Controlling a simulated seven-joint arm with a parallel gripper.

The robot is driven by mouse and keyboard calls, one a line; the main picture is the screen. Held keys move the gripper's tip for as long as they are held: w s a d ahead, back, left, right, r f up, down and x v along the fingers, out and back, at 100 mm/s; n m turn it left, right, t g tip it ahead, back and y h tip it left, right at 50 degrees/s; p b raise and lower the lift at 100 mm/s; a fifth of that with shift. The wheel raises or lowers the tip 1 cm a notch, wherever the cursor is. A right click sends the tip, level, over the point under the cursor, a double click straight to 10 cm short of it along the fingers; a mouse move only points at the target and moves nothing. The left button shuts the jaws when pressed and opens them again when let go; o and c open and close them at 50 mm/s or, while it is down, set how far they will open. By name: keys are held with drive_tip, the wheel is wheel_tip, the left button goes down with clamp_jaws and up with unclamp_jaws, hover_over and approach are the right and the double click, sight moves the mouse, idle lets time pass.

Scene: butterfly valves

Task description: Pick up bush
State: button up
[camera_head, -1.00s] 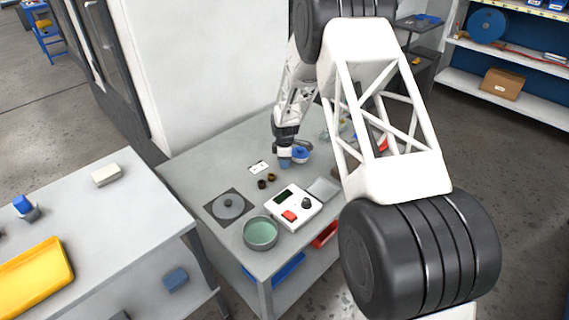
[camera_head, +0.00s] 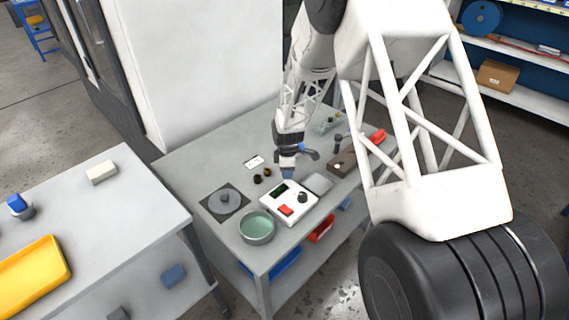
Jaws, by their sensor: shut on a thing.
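My gripper (camera_head: 288,172) points down over the grey table, just behind the white device. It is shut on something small. The held thing is too small and too hidden by the fingers to make out, and I cannot tell whether it is a bush. Two small ring-shaped parts that look like bushes stand on the table to the left of my gripper: a dark one (camera_head: 257,179) and a brownish one (camera_head: 267,172). They are close together and apart from my gripper.
A white device (camera_head: 283,214) with a red button, a green round dish (camera_head: 257,228) and a dark square plate with a grey disc (camera_head: 224,201) occupy the table front. A grey flat plate (camera_head: 319,183) and a brown block (camera_head: 342,163) lie right. A white card (camera_head: 255,161) lies behind the rings.

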drive_tip(key=shift+s+d+r, duration=0.1)
drive_tip(key=shift+s+d, duration=0.1)
drive_tip(key=shift+s, duration=0.65)
drive_tip(key=shift+s+d+r, duration=0.1)
drive_tip(key=shift+s+d, duration=0.05)
drive_tip(key=shift+s, duration=0.7)
drive_tip(key=s+a, duration=0.1)
drive_tip(key=s, duration=0.4)
drive_tip(key=s+a, duration=0.1)
drive_tip(key=s, duration=0.4)
drive_tip(key=s+a, duration=0.2)
drive_tip(key=s, duration=0.4)
drive_tip(key=shift+a+r, duration=0.1)
drive_tip(key=shift+r, duration=0.3)
drive_tip(key=s, duration=1.6)
drive_tip(key=shift+s+m, duration=0.15)
drive_tip(key=shift+m, duration=0.25)
drive_tip(key=shift+f, duration=0.1)
hover_over(257, 230)
drive_tip(key=shift+f, duration=0.75)
drive_tip(key=shift+f, duration=0.1)
drive_tip(key=shift+f, duration=1.65)
